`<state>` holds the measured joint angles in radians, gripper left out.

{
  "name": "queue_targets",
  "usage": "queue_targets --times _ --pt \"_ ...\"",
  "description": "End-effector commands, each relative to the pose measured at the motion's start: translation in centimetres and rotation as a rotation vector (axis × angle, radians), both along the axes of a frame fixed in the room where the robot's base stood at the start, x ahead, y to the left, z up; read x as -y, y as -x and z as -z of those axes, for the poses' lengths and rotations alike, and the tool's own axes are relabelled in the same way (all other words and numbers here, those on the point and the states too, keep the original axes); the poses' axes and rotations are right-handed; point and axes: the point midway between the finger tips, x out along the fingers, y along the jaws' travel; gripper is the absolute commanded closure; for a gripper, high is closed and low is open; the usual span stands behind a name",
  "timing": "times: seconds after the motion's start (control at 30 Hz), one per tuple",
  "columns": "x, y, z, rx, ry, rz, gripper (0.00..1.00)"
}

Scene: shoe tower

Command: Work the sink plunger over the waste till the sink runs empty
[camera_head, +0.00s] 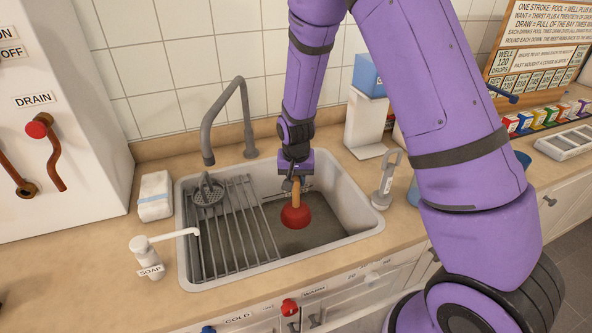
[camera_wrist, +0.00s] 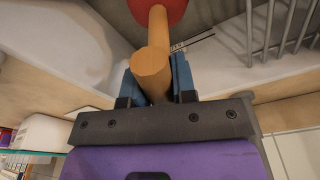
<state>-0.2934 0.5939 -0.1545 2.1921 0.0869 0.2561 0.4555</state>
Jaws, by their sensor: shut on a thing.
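The sink plunger has a red rubber cup (camera_head: 296,216) and a wooden handle (camera_head: 296,190). My gripper (camera_head: 292,182) is shut on the handle and holds the plunger upright over the sink (camera_head: 362,232), cup down. In the wrist view the blue fingers of my gripper (camera_wrist: 160,82) close on both sides of the handle (camera_wrist: 152,60), and the cup (camera_wrist: 165,8) shows at the top edge. The sink's dark floor (camera_head: 300,238) shows around the cup. The waste is not clearly visible, and I cannot tell whether the cup touches the floor.
A wire rack (camera_head: 232,225) covers the sink's left part, with a strainer (camera_head: 208,194) on it. A tall tap (camera_head: 206,130) stands behind. A soap dispenser (camera_head: 147,257) and a wrapped sponge (camera_head: 155,195) are left, a grey-handled tool (camera_head: 386,185) right. A drain lever (camera_head: 40,130) is on the left cabinet.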

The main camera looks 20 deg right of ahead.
Motion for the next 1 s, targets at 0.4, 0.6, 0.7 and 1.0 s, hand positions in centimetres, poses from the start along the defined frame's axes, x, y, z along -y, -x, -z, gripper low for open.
queue_targets --times 0.4,0.6,0.7,1.0 --pt "0.0 0.0 4.3 -0.001 0.001 0.0 1.0" --pt "0.0 0.0 6.4 -0.002 0.0 0.0 1.0" --pt "-1.0 -0.1 6.6 0.001 0.0 -0.002 1.0" --pt "-3.9 0.0 7.6 0.0 0.0 -0.002 1.0"
